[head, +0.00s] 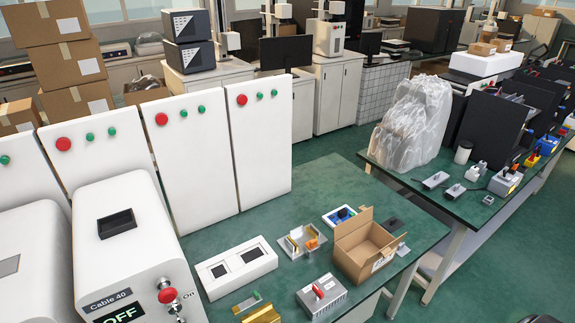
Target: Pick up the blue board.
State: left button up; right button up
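A small blue board (333,219) lies on the green-topped table (318,190) in the head view, behind the open cardboard box. It looks flat, with a white border and a dark round part on top. The box stands just in front and to its right, apart or nearly so; I cannot tell if they touch. Neither of my grippers is in view.
Tall white cabinets (258,150) stand at left. The table behind the board is clear.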

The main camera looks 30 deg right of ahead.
aim_at(341, 216)
jog(key=l+z, duration=0.1)
jog(key=z, duration=1.15)
